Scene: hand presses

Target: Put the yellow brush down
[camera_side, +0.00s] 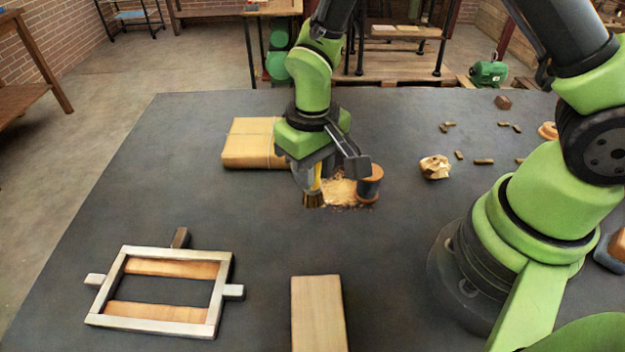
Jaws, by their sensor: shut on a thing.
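The yellow brush (314,186) hangs upright below my gripper (318,170), with its brown bristles pointing down. My gripper is shut on the brush's handle, near the middle of the dark table (230,215). I cannot tell whether the bristle tips touch the table. Part of the handle is hidden by the jaws.
A wrapped package (248,143) lies behind left of the brush. A spool-like cylinder (370,183) and shavings (345,190) are just to its right. A wooden frame (222,290) lies front left and a wooden block (318,312) at the front. The table left of the brush is clear.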

